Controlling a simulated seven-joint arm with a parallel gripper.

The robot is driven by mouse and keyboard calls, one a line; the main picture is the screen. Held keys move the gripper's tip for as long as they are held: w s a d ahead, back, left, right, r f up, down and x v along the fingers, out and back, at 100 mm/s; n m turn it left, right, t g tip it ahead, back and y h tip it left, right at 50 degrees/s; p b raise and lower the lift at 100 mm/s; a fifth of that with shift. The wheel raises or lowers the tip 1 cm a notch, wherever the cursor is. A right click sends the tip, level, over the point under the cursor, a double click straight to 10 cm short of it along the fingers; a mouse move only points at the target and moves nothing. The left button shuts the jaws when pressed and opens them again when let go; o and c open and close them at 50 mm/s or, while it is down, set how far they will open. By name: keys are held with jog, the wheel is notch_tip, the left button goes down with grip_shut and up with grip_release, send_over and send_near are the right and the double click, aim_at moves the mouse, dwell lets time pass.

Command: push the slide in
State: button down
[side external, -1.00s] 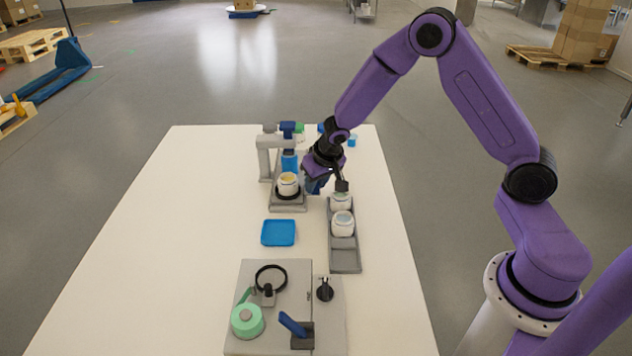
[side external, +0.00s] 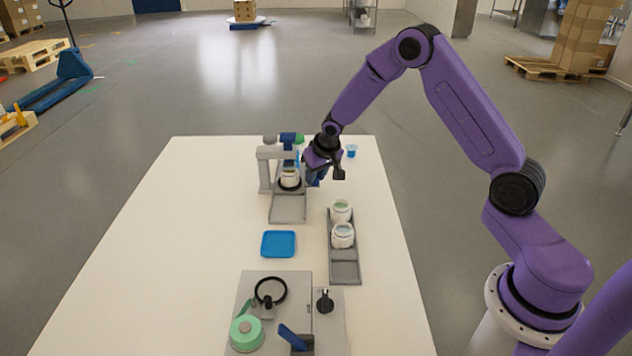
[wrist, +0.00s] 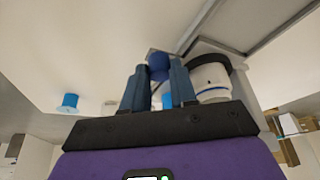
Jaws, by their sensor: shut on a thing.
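The filling station (side external: 265,170) is a grey frame with a blue top part, at the back of the table. Its slide carries a white jar (side external: 289,180) in a black ring, back under the station's head. The jar with its black band also shows in the wrist view (wrist: 208,76). My gripper (side external: 313,180) is low at the right side of the station, beside the jar. In the wrist view, its two dark blue fingers (wrist: 159,82) are shut on a round blue knob (wrist: 158,64). The knob's link to the slide is hidden.
A grey tray (side external: 345,272) with two white jars stands to the right in front. A blue square dish (side external: 278,244) lies left of it. A grey machine with a green reel (side external: 247,333) is at the front. A small blue cup (side external: 351,151) stands at the back right.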

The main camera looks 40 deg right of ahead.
jog(key=shift+w+d, duration=0.3)
jog(key=shift+w, duration=0.1)
jog(key=c, duration=0.9)
grip_release()
jog(key=shift+d, duration=0.1)
jog(key=shift+r, duration=0.1)
jog(key=v, duration=1.7)
jog(key=shift+s+r, duration=0.1)
jog(key=shift+s, duration=0.05)
